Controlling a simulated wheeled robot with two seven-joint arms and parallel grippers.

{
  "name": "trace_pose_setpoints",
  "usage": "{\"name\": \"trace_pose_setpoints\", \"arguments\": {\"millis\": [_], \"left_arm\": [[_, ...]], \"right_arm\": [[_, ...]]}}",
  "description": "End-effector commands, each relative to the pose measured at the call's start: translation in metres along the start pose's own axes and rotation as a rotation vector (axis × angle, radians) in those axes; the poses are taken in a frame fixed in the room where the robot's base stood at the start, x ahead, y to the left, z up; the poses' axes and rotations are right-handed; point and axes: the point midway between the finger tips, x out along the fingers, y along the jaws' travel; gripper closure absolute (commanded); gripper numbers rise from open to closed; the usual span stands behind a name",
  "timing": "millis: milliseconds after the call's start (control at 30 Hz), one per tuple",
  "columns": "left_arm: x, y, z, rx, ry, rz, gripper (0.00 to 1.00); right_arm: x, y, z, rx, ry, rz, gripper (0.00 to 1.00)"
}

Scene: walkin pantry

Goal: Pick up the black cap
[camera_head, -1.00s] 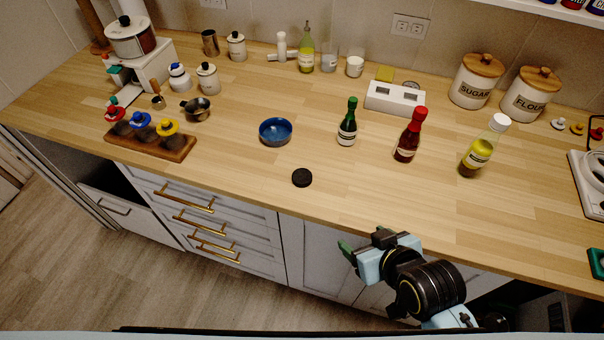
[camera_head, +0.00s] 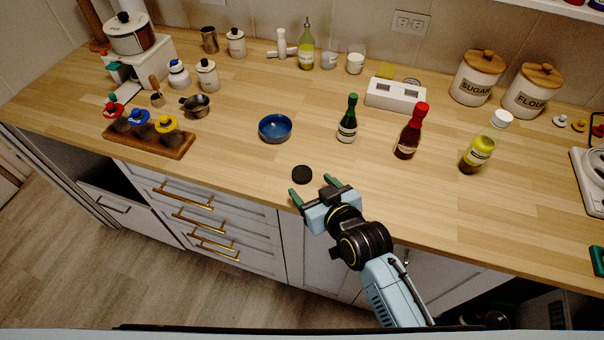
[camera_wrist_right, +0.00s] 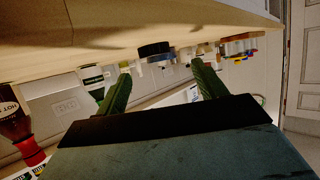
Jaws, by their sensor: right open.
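The black cap (camera_head: 302,174) is a small dark disc lying flat on the wooden counter, near its front edge, in the head view. In the right wrist view the cap (camera_wrist_right: 154,50) shows ahead, between the two green fingers. My right gripper (camera_head: 314,188) is open and empty. Its green fingertips are just in front of the cap, at the counter's front edge, apart from the cap. The right wrist view also shows the gripper (camera_wrist_right: 161,86) with its fingers spread wide. My left gripper is not in view.
A blue bowl (camera_head: 275,128) stands behind the cap. A green bottle (camera_head: 347,120), a red bottle (camera_head: 410,132) and a yellow bottle (camera_head: 477,154) stand to the right. A wooden holder (camera_head: 150,141) is at the left. The counter around the cap is clear.

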Motion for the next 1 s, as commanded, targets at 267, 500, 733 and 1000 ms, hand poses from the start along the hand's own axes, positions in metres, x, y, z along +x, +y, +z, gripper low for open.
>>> {"name": "trace_pose_setpoints", "arguments": {"millis": [267,500,733,1000], "left_arm": [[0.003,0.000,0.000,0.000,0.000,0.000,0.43],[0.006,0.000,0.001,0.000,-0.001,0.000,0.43],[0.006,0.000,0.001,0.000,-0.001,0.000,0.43],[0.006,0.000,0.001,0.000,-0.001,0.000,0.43]], "right_arm": [[0.027,0.007,0.004,0.000,-0.001,0.000,0.30],[0.051,0.008,0.005,0.000,-0.001,0.001,0.30],[0.053,0.008,0.005,0.000,-0.001,0.001,0.30],[0.053,0.008,0.005,0.000,-0.001,0.001,0.58]]}}
